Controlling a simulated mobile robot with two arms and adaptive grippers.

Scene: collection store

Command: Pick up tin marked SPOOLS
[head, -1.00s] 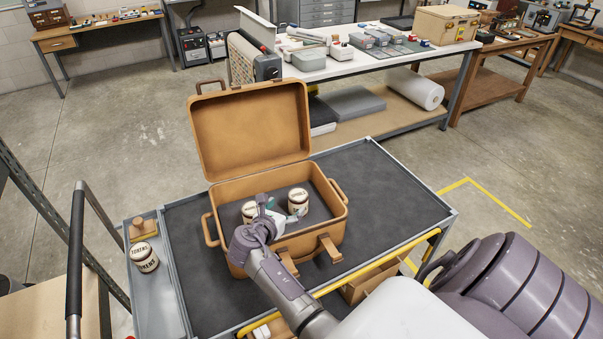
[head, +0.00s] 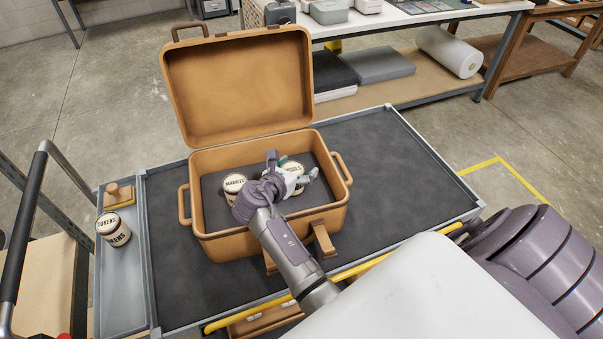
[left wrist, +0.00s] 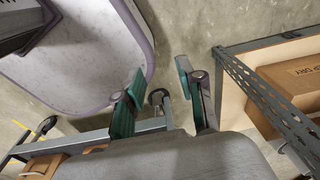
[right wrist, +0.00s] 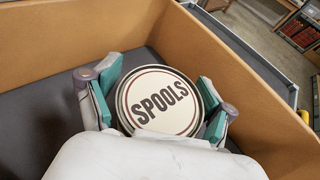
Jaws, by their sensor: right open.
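The SPOOLS tin (head: 294,167), round with a cream lid and dark lettering, stands upright inside the open tan case (head: 265,244). My right gripper (head: 292,171) is over it, hiding part of it in the head view. In the right wrist view the lid of the SPOOLS tin (right wrist: 160,100) lies between the open teal-padded fingers of my right gripper (right wrist: 158,80), one on each side. I cannot tell whether they touch it. My left gripper (left wrist: 160,78) is open and empty, away from the case.
A MARBLES tin (head: 235,183) stands in the case, left of the SPOOLS tin. A TOKENS tin (head: 114,230) stands in the grey side tray (head: 122,286). The raised case lid (head: 245,85) and case walls surround my right gripper. Dark trolley top (head: 390,160) is clear at right.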

